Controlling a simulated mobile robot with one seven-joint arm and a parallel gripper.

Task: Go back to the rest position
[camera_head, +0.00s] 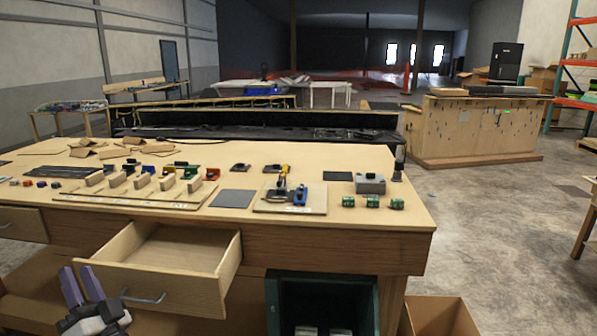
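My gripper (77,271) is at the lower left, with two purple fingers pointing up. A narrow gap shows between the fingers, with nothing seen between them. It is left of the handle (143,297) of an open drawer (218,280) and looks apart from it. The drawer is pulled out from the wooden workbench (330,240), and the part of its inside that shows is empty.
On the bench are a board with a blue and yellow device (284,190), a grey box (370,183), green blocks (372,201) and rows of coloured parts. A green cabinet (322,285) and open cardboard box (437,316) are below.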

